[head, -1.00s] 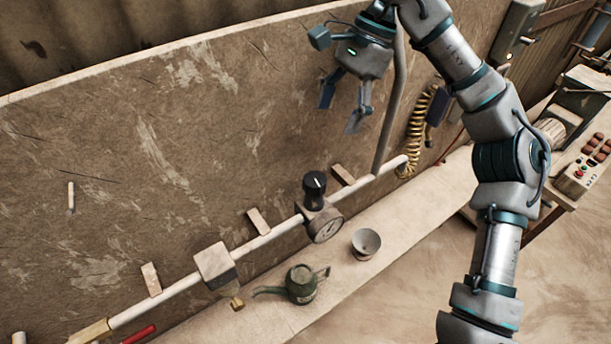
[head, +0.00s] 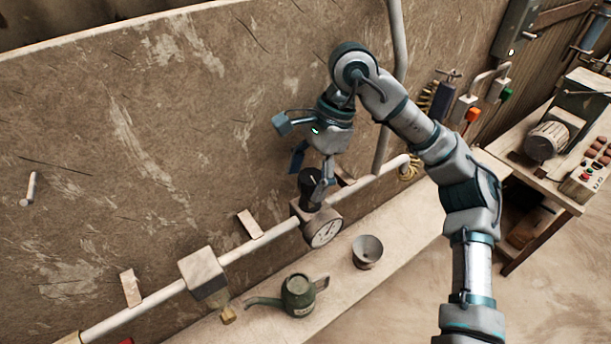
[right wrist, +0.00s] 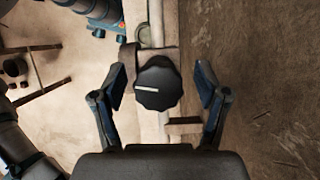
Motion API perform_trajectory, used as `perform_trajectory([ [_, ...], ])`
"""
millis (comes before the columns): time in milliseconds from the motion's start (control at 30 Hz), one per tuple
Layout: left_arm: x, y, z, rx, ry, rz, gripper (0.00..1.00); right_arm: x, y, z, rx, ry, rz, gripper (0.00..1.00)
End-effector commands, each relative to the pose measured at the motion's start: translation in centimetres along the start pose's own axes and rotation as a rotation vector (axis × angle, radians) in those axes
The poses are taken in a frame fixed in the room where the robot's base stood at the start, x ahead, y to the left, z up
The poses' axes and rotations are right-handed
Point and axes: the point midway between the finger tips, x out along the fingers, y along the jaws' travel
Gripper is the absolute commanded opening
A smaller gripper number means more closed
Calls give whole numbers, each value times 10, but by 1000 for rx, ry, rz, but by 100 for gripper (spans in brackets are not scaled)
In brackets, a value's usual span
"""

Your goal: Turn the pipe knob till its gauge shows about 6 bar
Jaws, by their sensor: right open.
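The black pipe knob (head: 311,184) stands on top of the regulator block on the pale pipe. In the right wrist view the knob (right wrist: 158,84) shows a white pointer line and lies between the two fingers. My right gripper (head: 311,178) is open around the knob, with a gap on both sides in the wrist view (right wrist: 160,88). The round gauge (head: 324,230) sits below the knob, facing the front; its needle reading is too small to tell. In the head view one finger hides part of the knob. My left gripper is not in view.
The pale pipe (head: 262,242) runs along the wall board. A grey funnel (head: 367,251) and a green oil can (head: 298,295) stand on the bench below. A machine table (head: 550,180) is at the right. The bench between funnel and can is clear.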

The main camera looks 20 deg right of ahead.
Motion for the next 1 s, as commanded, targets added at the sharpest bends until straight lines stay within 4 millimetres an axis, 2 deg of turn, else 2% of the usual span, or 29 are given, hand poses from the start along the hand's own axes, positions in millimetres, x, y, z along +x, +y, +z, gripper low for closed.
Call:
perform_trajectory([
  [133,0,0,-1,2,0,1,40,0,0,1,0,0,0,71],
  [367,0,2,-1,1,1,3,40,1,-1,4,-1,3,2,14],
  [1000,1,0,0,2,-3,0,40,4,-2,11,47,3,-19,14],
])
